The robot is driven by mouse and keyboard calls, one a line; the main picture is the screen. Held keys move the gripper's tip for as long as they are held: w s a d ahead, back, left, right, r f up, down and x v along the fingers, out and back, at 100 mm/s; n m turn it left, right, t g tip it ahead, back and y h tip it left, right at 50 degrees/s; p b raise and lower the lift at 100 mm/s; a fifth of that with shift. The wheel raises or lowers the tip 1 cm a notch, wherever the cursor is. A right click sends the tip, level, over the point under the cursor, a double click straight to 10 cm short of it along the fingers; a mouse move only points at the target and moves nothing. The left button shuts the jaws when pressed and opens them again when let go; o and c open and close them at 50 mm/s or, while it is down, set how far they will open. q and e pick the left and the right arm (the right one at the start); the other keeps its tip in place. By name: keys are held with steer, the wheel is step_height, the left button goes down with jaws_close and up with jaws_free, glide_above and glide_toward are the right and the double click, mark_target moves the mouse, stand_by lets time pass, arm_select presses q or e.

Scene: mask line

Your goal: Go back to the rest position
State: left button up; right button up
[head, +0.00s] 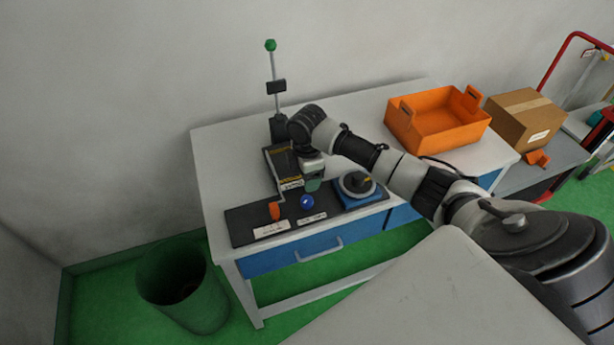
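My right arm reaches in from the right across the white workbench (240,140). Its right gripper (313,184) points down over the bench, beside a black device with yellow markings (278,160) and above the black panel at the front. Its fingers are small and partly hidden, so I cannot tell whether they are open or hold anything. My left gripper is not in view.
The panel holds an orange piece (274,211), a blue knob (306,202) and a blue fixture with a round top (348,197). A green-topped pole (271,62) stands behind. An orange crate (437,138) and cardboard box (524,122) are at right. A green bin (165,303) stands lower left.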

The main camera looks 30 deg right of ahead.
steer(key=shift+f, duration=0.1)
steer(key=s+a+f+m+t+y, duration=0.1)
steer(key=s+a+f+m, duration=0.3)
steer(key=s+a, duration=0.85)
steer(key=s+r+m+t, duration=0.4)
steer(key=s+m, duration=0.5)
steer(key=s, duration=0.6)
step_height(320, 180, down, 25)
steer(key=g+b, duration=0.2)
steer(key=g, duration=0.1)
steer(key=s+d+f, duration=0.1)
steer(key=s+f, duration=0.7)
steer(key=f, duration=0.1)
steer(key=s+d+f+g+h+b, duration=0.1)
steer(key=s+d+f, duration=0.1)
steer(key=s+f, duration=0.7)
steer(key=shift+s+d+f, duration=0.15)
steer(key=shift+d+f, duration=0.1)
steer(key=shift+f, duration=0.25)
